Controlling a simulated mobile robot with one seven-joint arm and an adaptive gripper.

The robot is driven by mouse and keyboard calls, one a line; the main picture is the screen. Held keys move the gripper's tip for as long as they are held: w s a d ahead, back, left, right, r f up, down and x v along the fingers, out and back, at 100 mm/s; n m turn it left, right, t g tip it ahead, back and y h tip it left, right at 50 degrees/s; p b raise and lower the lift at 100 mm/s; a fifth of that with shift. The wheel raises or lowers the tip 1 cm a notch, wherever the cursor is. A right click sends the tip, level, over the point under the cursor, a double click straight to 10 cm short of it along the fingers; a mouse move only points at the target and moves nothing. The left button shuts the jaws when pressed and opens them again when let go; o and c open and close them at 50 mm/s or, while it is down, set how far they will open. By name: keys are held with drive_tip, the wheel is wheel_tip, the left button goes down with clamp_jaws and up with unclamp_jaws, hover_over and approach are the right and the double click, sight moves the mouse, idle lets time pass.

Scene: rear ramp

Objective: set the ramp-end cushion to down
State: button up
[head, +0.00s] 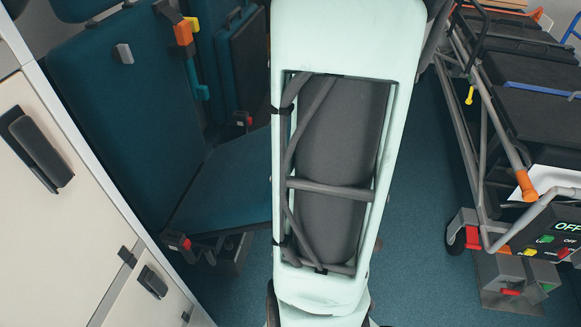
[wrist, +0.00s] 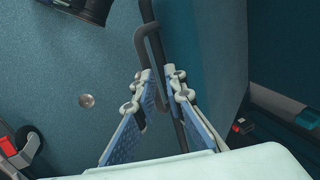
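In the head view a teal seat has an upright backrest (head: 130,105) and a flat-looking cushion (head: 222,185), partly hidden behind my arm. I cannot tell for sure whether this is the ramp-end cushion. In the wrist view a teal padded panel (wrist: 212,55) stands right of a thin dark edge. A grey bent handle (wrist: 150,45) reaches down between the fingertips of my gripper (wrist: 159,82). The blue-padded fingers look apart, with a gap around the handle; contact is not clear. My gripper is hidden in the head view.
A stretcher (head: 535,110) with orange and grey rails stands at the right. A white cabinet (head: 60,215) with dark handles fills the left. Blue floor (head: 420,240) is clear between my arm and the stretcher. A red-and-black buckle (wrist: 243,127) shows at the wrist view's right.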

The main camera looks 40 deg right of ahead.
drive_tip(key=o, duration=0.3)
drive_tip(key=shift+d+r, duration=0.1)
drive_tip(key=v, duration=1.2)
drive_tip(key=shift+c, duration=0.3)
